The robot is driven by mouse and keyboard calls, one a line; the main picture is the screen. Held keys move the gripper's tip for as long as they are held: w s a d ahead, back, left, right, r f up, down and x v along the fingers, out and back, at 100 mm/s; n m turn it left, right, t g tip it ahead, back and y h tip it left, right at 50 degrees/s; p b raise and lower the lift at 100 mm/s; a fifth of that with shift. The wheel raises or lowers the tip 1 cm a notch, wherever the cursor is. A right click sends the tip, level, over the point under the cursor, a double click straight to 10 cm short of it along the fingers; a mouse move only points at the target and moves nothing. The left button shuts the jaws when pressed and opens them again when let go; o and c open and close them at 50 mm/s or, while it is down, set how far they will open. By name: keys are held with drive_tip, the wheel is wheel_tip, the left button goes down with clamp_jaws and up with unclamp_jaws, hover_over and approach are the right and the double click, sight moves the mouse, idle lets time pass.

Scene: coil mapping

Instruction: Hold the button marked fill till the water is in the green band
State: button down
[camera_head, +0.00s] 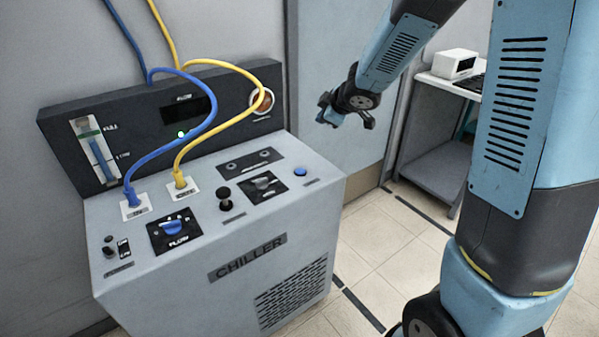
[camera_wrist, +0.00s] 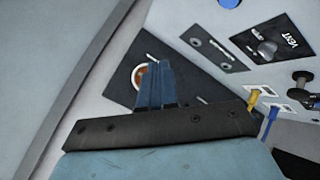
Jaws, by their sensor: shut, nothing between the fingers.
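The grey chiller (camera_head: 220,270) stands at left with a dark upright panel (camera_head: 150,115) behind its top. A sight gauge (camera_head: 80,126) on that panel has a green band near its top. The blue water column (camera_head: 101,160) appears to end just below that band. Candidate buttons are a black one (camera_head: 224,194), a blue one (camera_head: 300,172) and a small dark one (camera_head: 109,250); I cannot read which is marked fill. My gripper (camera_head: 328,108) is shut and empty, in the air right of the panel, touching nothing. Its closed fingers also show in the wrist view (camera_wrist: 160,72).
Blue (camera_head: 205,130) and yellow (camera_head: 215,140) cables arch over the chiller top into two sockets. A blue flow knob (camera_head: 173,228) and a vent knob (camera_wrist: 268,48) sit on top. A small table (camera_head: 440,84) stands at right. Tiled floor between is clear.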

sight(302, 172)
drive_tip(key=a+f+n+g+y, duration=0.2)
drive_tip(key=a+f+n, duration=0.1)
drive_tip(key=a+f, duration=0.3)
drive_tip(key=shift+f, duration=0.2)
drive_tip(key=shift+f, duration=0.15)
drive_tip(key=shift+f, duration=4.25)
drive_tip(key=shift+f, duration=0.1)
drive_tip(key=shift+f, duration=0.25)
drive_tip(key=shift+f, duration=0.4)
drive_tip(key=shift+r, duration=0.15)
idle(0.5)
drive_tip(key=shift+r, duration=0.7)
